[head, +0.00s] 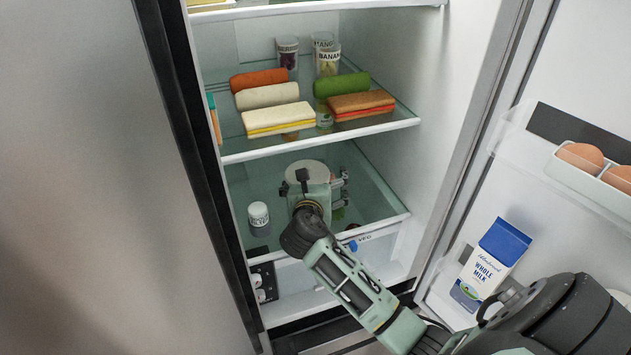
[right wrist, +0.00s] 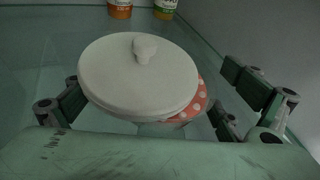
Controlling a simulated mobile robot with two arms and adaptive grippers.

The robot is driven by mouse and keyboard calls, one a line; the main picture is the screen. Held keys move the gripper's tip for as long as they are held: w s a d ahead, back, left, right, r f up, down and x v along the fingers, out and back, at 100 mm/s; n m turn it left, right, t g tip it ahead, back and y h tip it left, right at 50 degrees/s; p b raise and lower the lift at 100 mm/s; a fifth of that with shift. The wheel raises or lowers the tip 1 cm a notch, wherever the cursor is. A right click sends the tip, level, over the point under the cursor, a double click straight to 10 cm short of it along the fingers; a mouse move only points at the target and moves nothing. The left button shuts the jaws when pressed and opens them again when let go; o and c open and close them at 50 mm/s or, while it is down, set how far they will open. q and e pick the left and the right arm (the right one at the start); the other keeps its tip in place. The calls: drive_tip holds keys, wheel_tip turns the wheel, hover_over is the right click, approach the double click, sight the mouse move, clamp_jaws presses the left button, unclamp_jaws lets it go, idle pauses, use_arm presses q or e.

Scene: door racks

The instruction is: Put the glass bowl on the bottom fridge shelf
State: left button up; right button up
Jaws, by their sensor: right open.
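In the right wrist view a round dish with a pale lid and a small knob (right wrist: 135,85) sits ahead of my right gripper's palm. A red patch with white dots (right wrist: 188,108) shows under the lid's right edge. I cannot tell whether this dish is the glass bowl. My right gripper (head: 315,185) is inside the fridge, low over the bottom glass shelf (head: 375,205). It is open, with fingers on both sides of the dish in the wrist view; contact is unclear. The gripper largely hides that spot in the head view. My left gripper is not in view.
A white-capped jar (head: 259,216) stands left of the gripper. The shelf above (head: 235,150) holds sandwiches (head: 278,120), rolls (head: 267,95) and cups (head: 328,60). The open door at right holds a milk carton (head: 490,262) and eggs (head: 580,157).

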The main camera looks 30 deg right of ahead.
drive_tip(key=shift+r, duration=0.1)
drive_tip(key=b+v, duration=0.2)
drive_tip(key=v, duration=1)
